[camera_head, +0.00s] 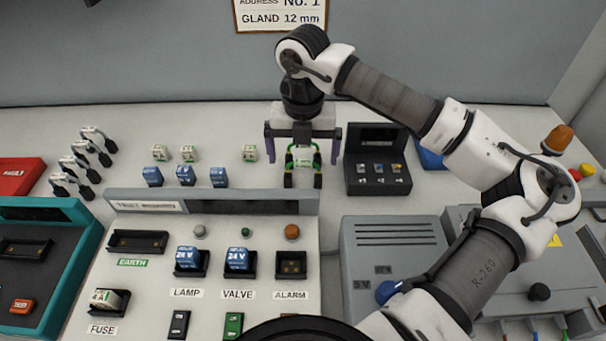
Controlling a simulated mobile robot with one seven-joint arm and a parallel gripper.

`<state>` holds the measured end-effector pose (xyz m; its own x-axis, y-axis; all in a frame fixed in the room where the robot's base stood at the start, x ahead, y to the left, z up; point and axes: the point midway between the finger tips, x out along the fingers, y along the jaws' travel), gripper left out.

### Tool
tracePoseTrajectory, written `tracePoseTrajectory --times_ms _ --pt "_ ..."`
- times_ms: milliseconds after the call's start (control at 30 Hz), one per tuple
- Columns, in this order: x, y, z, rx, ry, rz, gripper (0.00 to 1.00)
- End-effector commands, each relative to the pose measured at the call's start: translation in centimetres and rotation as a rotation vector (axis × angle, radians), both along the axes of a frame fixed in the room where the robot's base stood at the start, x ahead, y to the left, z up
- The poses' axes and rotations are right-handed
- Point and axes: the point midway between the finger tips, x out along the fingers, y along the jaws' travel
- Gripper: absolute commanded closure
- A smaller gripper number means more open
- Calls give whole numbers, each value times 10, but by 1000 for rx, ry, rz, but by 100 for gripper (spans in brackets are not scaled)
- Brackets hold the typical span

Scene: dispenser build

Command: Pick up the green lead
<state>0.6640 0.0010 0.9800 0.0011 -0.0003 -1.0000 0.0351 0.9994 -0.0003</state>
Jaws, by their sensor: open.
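The green lead (303,161) stands on the back part of the bench, a small arch-like piece with green sides, a pale middle and black feet. My gripper (303,155) is above and around it, pointing down. Its two purple-grey fingers stand wide apart, one to the left and one to the right of the lead, with a visible gap on each side. The gripper is open, and the upper end of the lead is partly hidden by the gripper's body. I cannot tell how far the fingertips are above the bench.
A black box (377,170) with small coloured parts stands close right of the gripper. Blue blocks (185,174) and pale blocks lie to the left, with several black-and-white leads (84,160) farther left. The test board (150,209) is in front.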

Motion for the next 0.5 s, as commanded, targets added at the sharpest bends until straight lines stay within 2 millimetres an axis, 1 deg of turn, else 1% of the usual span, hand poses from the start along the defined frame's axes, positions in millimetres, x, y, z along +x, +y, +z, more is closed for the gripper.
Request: tracePoseTrajectory --times_ms 167,200,300,400,500 --pt "-5 0 -21 3 5 1 0" --pt "-5 0 -28 2 4 0 0" --pt "-4 0 -39 2 2 0 0" --pt "-5 1 -44 1 2 1 0" --pt "-4 0 -45 1 1 1 0"
